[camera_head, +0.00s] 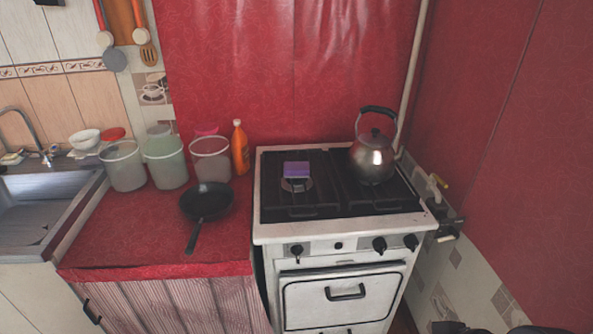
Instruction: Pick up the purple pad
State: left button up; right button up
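The purple pad (296,169) lies on the left half of the black stove top, over the back-left burner. It is small and block-like, with a purple top, and nothing covers it. The white stove (343,232) stands at the centre right. Neither gripper shows. A dark piece at the bottom right edge looks like part of my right arm, but no fingers are visible. Nothing touches the pad except the stove top below it.
A metal kettle (372,158) stands on the stove's right half. A black pan (206,203) lies on the red counter (150,235), its handle toward the front. An orange bottle (240,148) and several tubs stand behind it. A sink (45,205) is at the left.

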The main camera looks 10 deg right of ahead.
aim_at(292, 169)
jog(key=i+l+z, duration=0.15)
jog(key=i+z, duration=0.3)
jog(key=i+j+z, duration=0.1)
jog(key=i+z, duration=0.3)
jog(key=i, duration=0.2)
